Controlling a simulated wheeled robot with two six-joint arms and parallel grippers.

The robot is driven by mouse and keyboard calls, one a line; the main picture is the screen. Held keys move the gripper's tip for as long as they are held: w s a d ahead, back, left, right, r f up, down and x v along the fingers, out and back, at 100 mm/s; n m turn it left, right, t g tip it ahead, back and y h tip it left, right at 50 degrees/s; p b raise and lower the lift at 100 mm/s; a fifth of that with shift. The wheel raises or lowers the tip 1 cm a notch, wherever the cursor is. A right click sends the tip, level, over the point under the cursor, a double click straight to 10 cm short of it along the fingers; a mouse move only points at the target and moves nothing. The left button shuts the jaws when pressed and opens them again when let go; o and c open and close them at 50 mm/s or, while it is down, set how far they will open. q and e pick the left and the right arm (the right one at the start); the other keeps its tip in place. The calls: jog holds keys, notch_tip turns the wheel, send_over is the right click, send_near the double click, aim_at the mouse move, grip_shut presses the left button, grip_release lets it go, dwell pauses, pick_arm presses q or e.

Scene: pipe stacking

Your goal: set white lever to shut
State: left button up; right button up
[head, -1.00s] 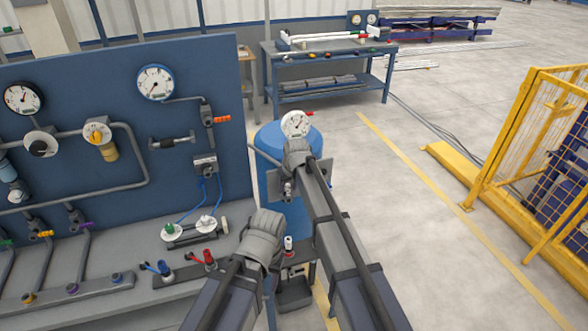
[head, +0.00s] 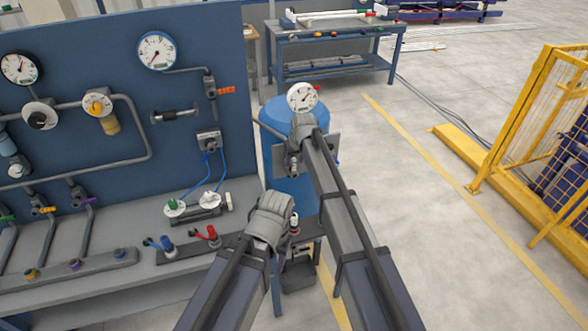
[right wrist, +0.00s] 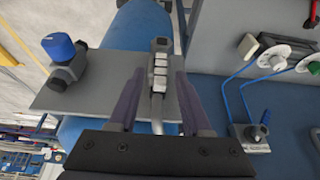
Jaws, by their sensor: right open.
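A pale lever (right wrist: 157,115), seemingly the white one, extends from a grey valve (right wrist: 159,65) in the right wrist view. It lies between the two fingers of my right gripper (right wrist: 156,88). The fingers stand open on either side with gaps showing, and I see no clear contact. The valve is on a grey plate (right wrist: 100,100) by a blue tank. In the head view the plate (head: 331,146) is partly hidden by my right arm, and the fingers cannot be made out clearly.
A valve with a blue knob (right wrist: 58,47) sits on the same plate, left of my fingers. A round gauge (head: 302,97) tops the blue tank (head: 280,115). The blue panel (head: 180,80) and bench stand left.

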jog(key=shift+b+x, duration=0.4)
jog(key=shift+x, duration=0.45)
grip_shut()
dwell(0.8)
